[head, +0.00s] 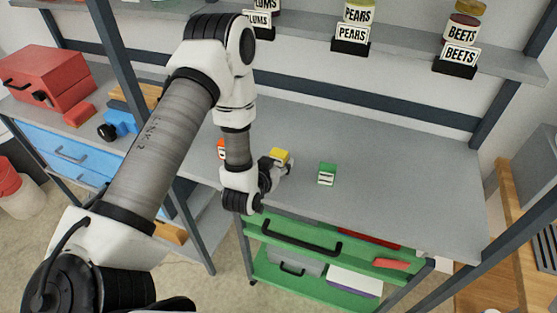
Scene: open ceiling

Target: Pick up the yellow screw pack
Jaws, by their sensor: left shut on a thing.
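The yellow screw pack (280,156) is a small yellow box. It sits between the fingers of my left gripper (283,164), over the grey worktop (400,190). The gripper is shut on it. I cannot tell whether the pack touches the worktop or is held just above it. My left arm comes in from the left and hides part of the worktop. My right gripper is not in view.
A green pack (327,173) stands just right of the gripper. An orange-red pack (221,149) is partly hidden behind my arm. A shelf (410,55) with labelled jars runs above.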

